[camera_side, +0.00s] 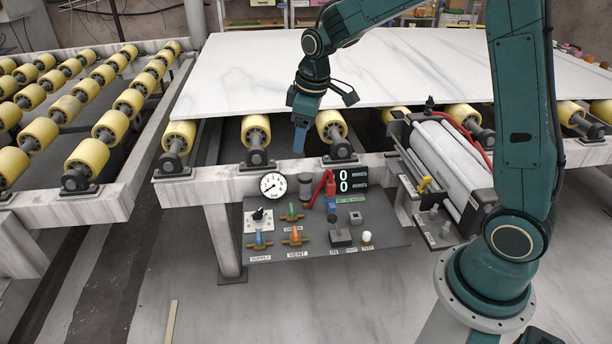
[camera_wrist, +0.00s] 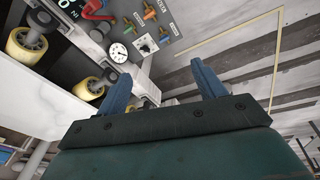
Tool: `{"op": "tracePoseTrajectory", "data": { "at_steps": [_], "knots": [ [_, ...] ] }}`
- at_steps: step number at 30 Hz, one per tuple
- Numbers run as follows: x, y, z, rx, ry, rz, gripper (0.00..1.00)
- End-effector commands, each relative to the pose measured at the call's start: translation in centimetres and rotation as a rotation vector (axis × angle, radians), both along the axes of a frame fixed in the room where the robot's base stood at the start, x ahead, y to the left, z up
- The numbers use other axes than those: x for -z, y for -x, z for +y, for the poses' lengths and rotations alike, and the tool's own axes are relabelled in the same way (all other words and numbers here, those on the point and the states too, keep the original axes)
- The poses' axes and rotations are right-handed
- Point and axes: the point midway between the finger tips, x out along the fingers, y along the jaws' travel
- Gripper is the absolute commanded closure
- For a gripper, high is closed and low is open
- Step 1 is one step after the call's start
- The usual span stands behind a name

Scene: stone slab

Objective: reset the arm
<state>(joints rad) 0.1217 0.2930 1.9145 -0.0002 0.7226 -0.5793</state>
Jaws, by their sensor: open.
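My gripper (camera_side: 300,138) hangs near the front edge of the white stone slab, above the yellow rollers and the control panel. In the wrist view its two blue fingers (camera_wrist: 163,88) are spread wide apart with nothing between them. In the side view the fingers overlap and look like one. My gripper is apart from the panel (camera_side: 385,238), which carries a round gauge (camera_side: 273,186), a red lever (camera_side: 318,188), a two-line display (camera_side: 351,180), and blue and orange valve handles. The gauge also shows in the wrist view (camera_wrist: 118,52).
The stone slab (camera_side: 420,65) lies across the roller table behind my gripper. A white cylinder (camera_side: 450,165) with a red hose stands to the right of the panel. Another roller conveyor (camera_side: 85,130) runs at the left. The floor in front is mostly clear, with a thin strip (camera_side: 171,322).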

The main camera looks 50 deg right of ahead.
Motion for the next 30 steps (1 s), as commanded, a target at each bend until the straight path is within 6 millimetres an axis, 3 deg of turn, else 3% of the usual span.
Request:
{"op": "tracePoseTrajectory", "data": {
  "at_steps": [6,15,30],
  "knots": [
    [-4.1,3.8,1.3,0.067,-0.015,-0.051,0.31],
    [-8.0,9.5,2.8,0.160,-0.045,-0.113,0.31],
    [-10.8,19.5,4.6,0.313,-0.114,-0.215,0.31]
  ]
}}
